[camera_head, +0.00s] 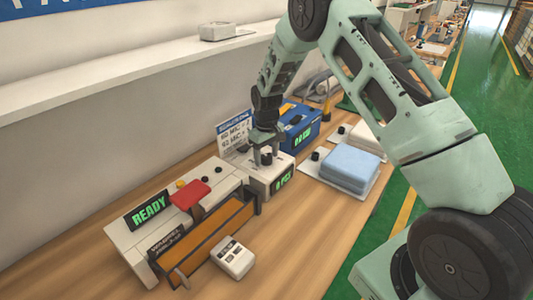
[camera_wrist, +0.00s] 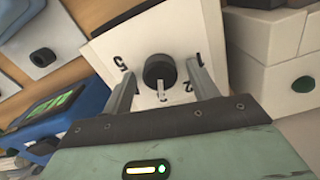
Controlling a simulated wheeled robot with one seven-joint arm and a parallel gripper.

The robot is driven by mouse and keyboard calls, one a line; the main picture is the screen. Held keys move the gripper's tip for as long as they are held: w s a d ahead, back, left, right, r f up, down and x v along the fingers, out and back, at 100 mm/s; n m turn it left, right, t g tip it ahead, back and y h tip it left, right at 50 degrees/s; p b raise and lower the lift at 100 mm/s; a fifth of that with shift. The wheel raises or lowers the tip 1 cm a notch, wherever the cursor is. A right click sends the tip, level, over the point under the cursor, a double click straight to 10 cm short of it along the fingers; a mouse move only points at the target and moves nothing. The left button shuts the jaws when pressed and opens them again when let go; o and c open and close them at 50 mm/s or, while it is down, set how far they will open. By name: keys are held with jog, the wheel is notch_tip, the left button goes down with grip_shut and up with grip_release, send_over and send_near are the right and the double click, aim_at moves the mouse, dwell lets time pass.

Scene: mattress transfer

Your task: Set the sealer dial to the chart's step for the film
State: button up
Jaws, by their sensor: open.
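The dial is a black round knob (camera_wrist: 159,70) on a white face (camera_wrist: 150,35) in the wrist view. Its white pointer mark faces the bottom of the picture. Around it I read a 5 at the left and a 1 and a 2 at the right; the mark below the pointer is too small to read. My gripper (camera_wrist: 160,74) is open, one finger on each side of the knob. In the head view my gripper (camera_head: 267,152) is down at the white unit (camera_head: 262,182) with a green display. The chart (camera_head: 233,135) behind it shows "60 MIC = 2"; its lower lines are partly hidden.
A white sealer body (camera_head: 125,232) with a "READY" display and red pad (camera_head: 190,194) stands at the left. A blue box (camera_head: 302,128) stands behind, blue padded stacks (camera_head: 350,165) at the right. A small white device (camera_head: 232,258) lies in front; bare wood surrounds it.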

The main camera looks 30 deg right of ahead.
jog(key=c, duration=1)
jog(key=shift+m, duration=0.3)
jog(key=m+b, duration=0.1)
jog(key=m, duration=0.3)
jog(key=shift+m+b, duration=0.3)
jog(key=shift+m, duration=2.2)
jog(key=o, duration=1)
